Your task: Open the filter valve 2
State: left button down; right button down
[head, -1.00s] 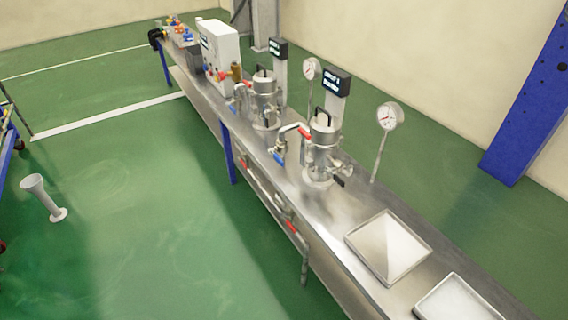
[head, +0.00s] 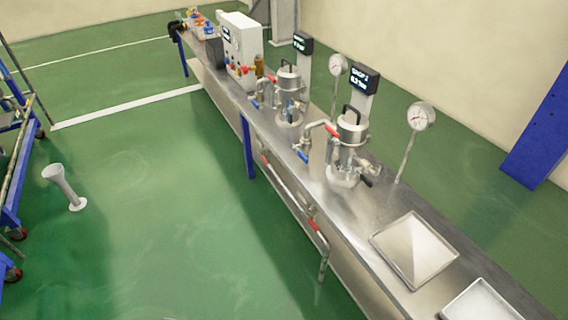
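Two steel filter vessels with black top handles stand on the long steel bench: a nearer one (head: 352,135) and a farther one (head: 289,88). A small display (head: 365,78) stands behind the nearer vessel; it seems to end in a 2. Beside the nearer vessel are a red-handled valve (head: 331,129), a blue-handled valve (head: 302,156) and a black handle (head: 365,182). Two red handles sit on the pipe along the bench front, one nearer (head: 314,225) and one farther (head: 265,159). I cannot tell which is filter valve 2. Neither gripper is in view.
Two square metal trays (head: 376,238) lie on the near bench end. A white control box (head: 240,42) is farther along. A blue cart (head: 12,200) and a grey stand (head: 62,187) are left. The green floor between is clear.

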aim_at(303, 157)
jog(key=i+j, duration=0.1)
jog(key=j, duration=0.25)
jog(key=i+j+u, duration=0.1)
jog(key=j, duration=0.25)
jog(key=i+j, duration=0.15)
jog(key=j, duration=0.2)
jog(key=i+j+u, duration=0.1)
jog(key=j, duration=0.25)
jog(key=i+j, duration=0.15)
jog(key=j, duration=0.2)
